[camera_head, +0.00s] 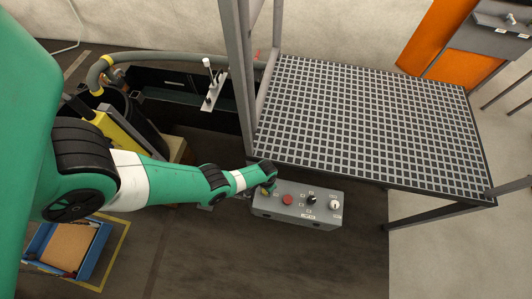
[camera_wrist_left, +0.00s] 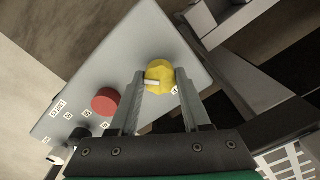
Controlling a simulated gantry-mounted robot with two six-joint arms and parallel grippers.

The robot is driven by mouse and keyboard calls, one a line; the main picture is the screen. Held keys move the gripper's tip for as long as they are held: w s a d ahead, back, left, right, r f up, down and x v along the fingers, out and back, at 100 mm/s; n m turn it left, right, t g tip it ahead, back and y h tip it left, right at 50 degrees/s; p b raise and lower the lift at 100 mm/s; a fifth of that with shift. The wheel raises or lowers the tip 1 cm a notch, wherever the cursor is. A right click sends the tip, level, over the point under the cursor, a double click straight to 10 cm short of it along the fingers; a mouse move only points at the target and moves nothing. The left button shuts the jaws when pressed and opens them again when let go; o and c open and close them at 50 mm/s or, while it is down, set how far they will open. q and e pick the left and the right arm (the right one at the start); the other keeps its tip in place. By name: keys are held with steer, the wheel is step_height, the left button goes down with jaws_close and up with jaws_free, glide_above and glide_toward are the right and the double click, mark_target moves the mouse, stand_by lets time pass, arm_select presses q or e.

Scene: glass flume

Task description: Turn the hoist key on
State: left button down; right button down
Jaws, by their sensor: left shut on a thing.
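A grey control box (camera_head: 297,212) lies below the front edge of the grating platform; its panel (camera_wrist_left: 140,45) fills much of the left wrist view. On it sit a yellow knob (camera_wrist_left: 160,72) with a white pointer mark, a red button (camera_head: 287,200), a black knob (camera_head: 311,199) and a pale round switch (camera_head: 335,205) at the right end. Which one is the hoist key I cannot read from the small labels. My left gripper (camera_head: 268,188) is at the box's left end, its two fingers shut on the yellow knob's sides. My right gripper is out of view.
The grating platform (camera_head: 370,115) and its grey post (camera_head: 238,75) stand close behind the box. A blue tray (camera_head: 93,253) lies on the floor at lower left. A thick grey hose (camera_head: 165,57) and a lever plate (camera_head: 213,95) are behind my arm. The floor in front is clear.

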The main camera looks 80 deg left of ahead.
arm_select(q)
steer(key=n, duration=0.4)
steer(key=shift+n, duration=0.3)
steer(key=n, duration=0.4)
steer(key=shift+n, duration=0.3)
steer(key=shift+c, duration=2.2)
jaws_free()
steer(key=shift+o, duration=0.3)
